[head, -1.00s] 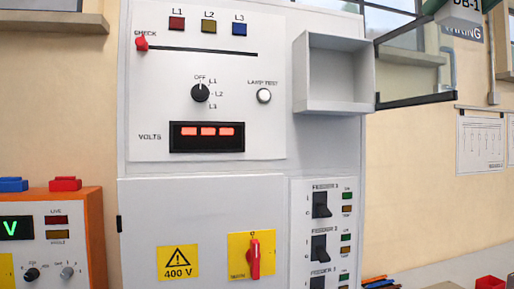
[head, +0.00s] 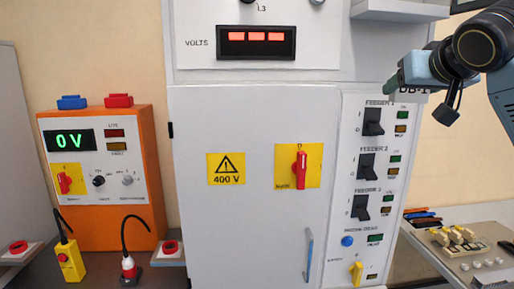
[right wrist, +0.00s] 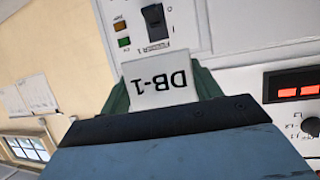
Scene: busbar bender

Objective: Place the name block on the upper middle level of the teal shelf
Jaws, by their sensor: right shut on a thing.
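The name block (head: 408,95) is a pale plate marked "DB-1". My right gripper (head: 398,88) is shut on it in front of the upper right of the grey cabinet, near the FEEDER 1 label. In the right wrist view the block (right wrist: 158,78) sits between the green fingers of the gripper (right wrist: 162,92), its lettering upside down. Part of the block is hidden behind the gripper in the head view. No teal shelf shows in these views. My left gripper is not in view.
The grey cabinet (head: 245,130) has feeder switches (head: 373,122), a red handle (head: 301,170) and a blue door handle (head: 309,255). A grey open box (head: 400,10) juts out above. An orange tester (head: 100,215) stands at left. A bench with small parts (head: 460,240) lies at right.

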